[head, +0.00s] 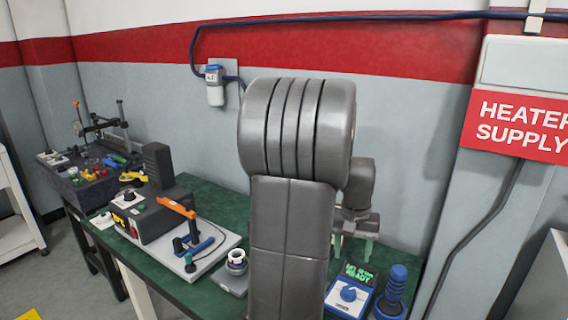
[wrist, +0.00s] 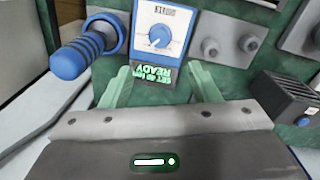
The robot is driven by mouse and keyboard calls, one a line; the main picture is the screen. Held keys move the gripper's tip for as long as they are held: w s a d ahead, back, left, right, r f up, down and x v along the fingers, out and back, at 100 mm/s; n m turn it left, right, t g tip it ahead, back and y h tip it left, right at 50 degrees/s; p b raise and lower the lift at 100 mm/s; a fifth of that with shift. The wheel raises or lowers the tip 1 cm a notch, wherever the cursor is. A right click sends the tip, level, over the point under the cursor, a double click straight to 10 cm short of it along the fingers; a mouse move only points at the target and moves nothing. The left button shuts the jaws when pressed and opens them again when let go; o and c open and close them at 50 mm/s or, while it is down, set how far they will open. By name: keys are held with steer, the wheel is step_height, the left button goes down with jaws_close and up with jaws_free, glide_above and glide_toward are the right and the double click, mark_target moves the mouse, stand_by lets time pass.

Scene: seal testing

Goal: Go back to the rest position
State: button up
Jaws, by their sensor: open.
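My gripper (head: 353,247) shows in the head view behind my grey arm, above the right part of the green bench. Its two pale green fingers are apart with nothing between them. In the wrist view my gripper (wrist: 160,78) is open over the bench, its fingers pointing toward the blue instrument (wrist: 160,28) with a dial and a lit "READY" display. The same blue instrument (head: 347,297) lies below my gripper in the head view. I cannot tell the exact gap between fingers and bench.
A blue ribbed handle (head: 398,283) stands right of the instrument. A clamp with an orange handle (head: 177,207), a white ring-shaped part (head: 236,258) and a dark machine (head: 150,217) are on the green bench (head: 203,186). A "HEATER SUPPLY" sign (head: 520,125) is at right. My arm hides the bench's middle.

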mark_target(349, 288)
steer(key=f, duration=1.2)
steer(key=shift+s+d+f, duration=0.1)
steer(key=shift+d+f, duration=0.15)
steer(key=shift+f, duration=0.1)
steer(key=shift+r, duration=0.2)
step_height(349, 288, up, 13)
step_height(349, 288, down, 13)
steer(key=shift+f, duration=0.15)
steer(key=m, duration=0.2)
steer(key=shift+m, duration=0.4)
steer(key=m+p, duration=0.1)
steer(key=m, duration=0.3)
steer(key=shift+m, duration=0.4)
step_height(349, 288, up, 14)
steer(key=shift+w, duration=0.3)
steer(key=shift+a+f, duration=0.15)
